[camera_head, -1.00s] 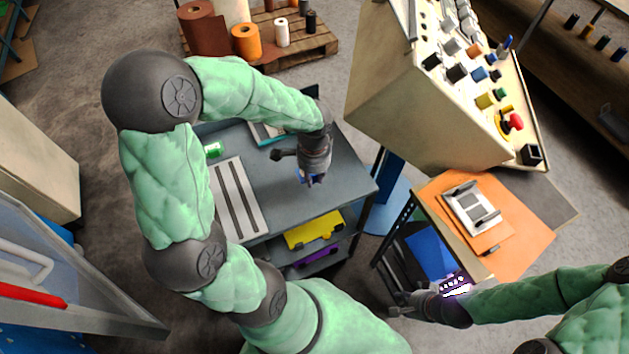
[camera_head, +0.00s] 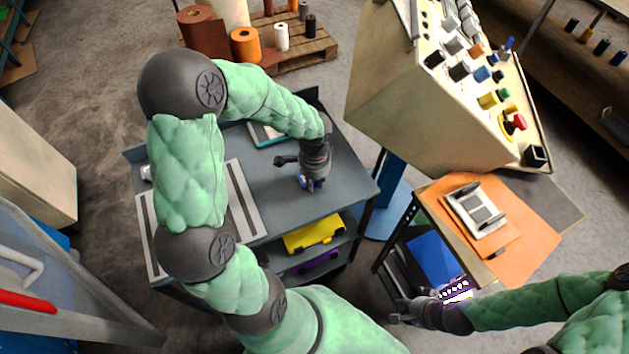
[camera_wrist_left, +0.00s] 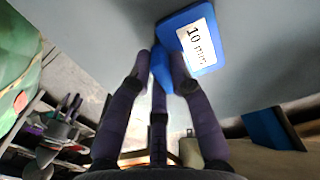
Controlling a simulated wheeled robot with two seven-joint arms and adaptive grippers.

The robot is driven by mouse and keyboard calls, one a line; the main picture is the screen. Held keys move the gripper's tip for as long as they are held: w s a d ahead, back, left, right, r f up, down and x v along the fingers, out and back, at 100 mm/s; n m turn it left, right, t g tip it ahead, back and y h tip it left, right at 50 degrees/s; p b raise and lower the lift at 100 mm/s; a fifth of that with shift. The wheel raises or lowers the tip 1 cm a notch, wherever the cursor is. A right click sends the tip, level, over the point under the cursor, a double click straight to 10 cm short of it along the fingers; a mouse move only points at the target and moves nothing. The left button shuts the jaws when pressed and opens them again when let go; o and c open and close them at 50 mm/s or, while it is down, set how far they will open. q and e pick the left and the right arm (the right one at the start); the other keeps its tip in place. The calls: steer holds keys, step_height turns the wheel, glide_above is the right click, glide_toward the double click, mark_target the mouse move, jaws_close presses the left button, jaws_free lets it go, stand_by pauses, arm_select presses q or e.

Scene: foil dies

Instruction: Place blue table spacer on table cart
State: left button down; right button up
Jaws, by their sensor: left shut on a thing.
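The blue table spacer (camera_wrist_left: 205,58) carries a white label reading "10 mm" in the left wrist view. My left gripper (camera_wrist_left: 162,62) is shut on its edge. In the head view the left gripper (camera_head: 312,184) points down close over the grey top of the table cart (camera_head: 335,185), with a bit of the blue spacer (camera_head: 304,182) showing at its tips. I cannot tell whether the spacer touches the cart top. My right gripper (camera_head: 402,308) is low, beside the orange-topped stand, and its jaws are unclear.
A slotted metal plate (camera_head: 243,200) lies on the cart's left side, and a teal-framed item (camera_head: 266,134) lies at its back. A yellow case (camera_head: 314,235) is on the shelf below. The control console (camera_head: 420,90) rises at the right. Bare cart top surrounds the gripper.

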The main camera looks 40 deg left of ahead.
mark_target(315, 182)
arm_select(q)
steer(key=c, duration=1.1)
jaws_free()
steer(key=shift+f, duration=0.1)
steer(key=shift+r, duration=0.25)
step_height(315, 182, up, 12)
steer(key=p, duration=0.4)
steer(key=shift+d+f, duration=0.1)
steer(key=shift+f, duration=0.05)
